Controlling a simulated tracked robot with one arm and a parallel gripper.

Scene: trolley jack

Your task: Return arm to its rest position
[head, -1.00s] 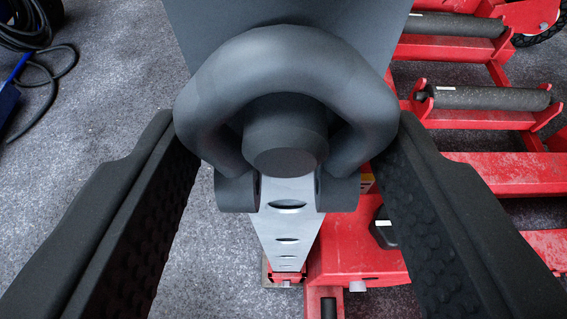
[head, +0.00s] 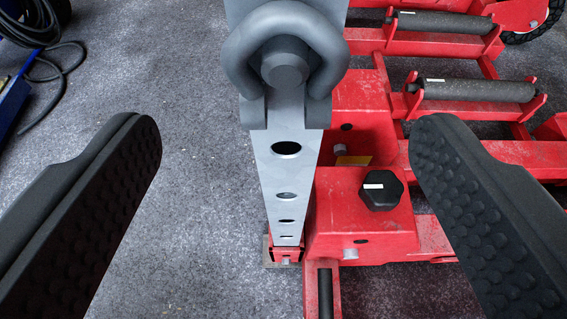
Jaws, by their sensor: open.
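My gripper (head: 285,150) is open and empty, with one dark studded finger at the left and one at the right of the head view. Ahead of it, between the fingers in the picture, is a dark grey shackle-like handle (head: 240,70) around a round pin, at the top of a grey metal bar with several holes (head: 285,175). The fingers are apart from the handle. The bar runs down to a red bracket near the floor. The red trolley jack (head: 345,215) stands beside it, with a black knob (head: 382,190) on its top.
Red frames with dark rollers (head: 475,91) fill the upper right. A coiled dark cable (head: 30,25) and a blue object (head: 10,95) lie at the upper left. The grey carpet floor (head: 190,200) is clear left of the bar.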

